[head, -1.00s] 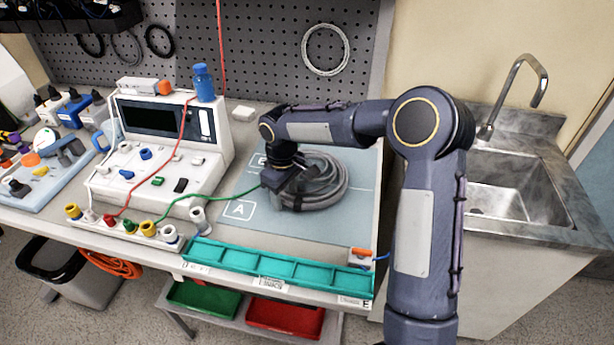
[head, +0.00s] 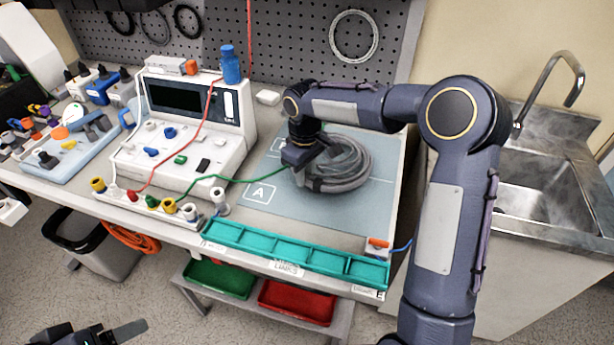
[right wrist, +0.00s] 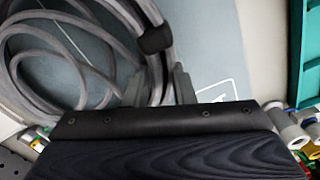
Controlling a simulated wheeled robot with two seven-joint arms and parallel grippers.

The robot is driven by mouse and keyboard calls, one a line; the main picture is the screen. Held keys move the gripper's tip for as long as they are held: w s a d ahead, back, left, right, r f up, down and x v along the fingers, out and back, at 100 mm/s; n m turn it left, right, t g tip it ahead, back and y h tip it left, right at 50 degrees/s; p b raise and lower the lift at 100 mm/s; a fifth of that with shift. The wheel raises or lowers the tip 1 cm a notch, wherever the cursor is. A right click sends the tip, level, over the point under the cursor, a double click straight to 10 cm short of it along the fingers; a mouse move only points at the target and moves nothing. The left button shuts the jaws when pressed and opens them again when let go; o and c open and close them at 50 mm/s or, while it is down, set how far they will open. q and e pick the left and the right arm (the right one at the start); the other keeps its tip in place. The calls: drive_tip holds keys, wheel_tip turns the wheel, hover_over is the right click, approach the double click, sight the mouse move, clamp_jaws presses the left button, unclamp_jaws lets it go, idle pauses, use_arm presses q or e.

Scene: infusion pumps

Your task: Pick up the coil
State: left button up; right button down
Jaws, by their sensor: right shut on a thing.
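The coil (head: 345,165) is a thick bundle of grey tubing lying on the blue-grey mat (head: 268,218) on the bench. My right gripper (head: 304,178) is at the left side of the coil, pointing down. In the right wrist view the gripper's fingers (right wrist: 158,90) are shut around a strand of the coil (right wrist: 100,72), close to a black band (right wrist: 155,40). The coil still seems to rest on the mat. Part of my left gripper (head: 110,333) shows at the bottom left of the head view, cut off by the edge, away from the bench.
A teal tray (head: 295,252) lines the front edge. A sink (head: 530,190) is at right.

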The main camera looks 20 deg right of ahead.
drive_tip(key=w+a+r, duration=0.1)
drive_tip(key=a+r, duration=1)
drive_tip(key=a, duration=0.3)
drive_tip(key=shift+w, duration=0.35)
drive_tip(key=shift+f, duration=0.1)
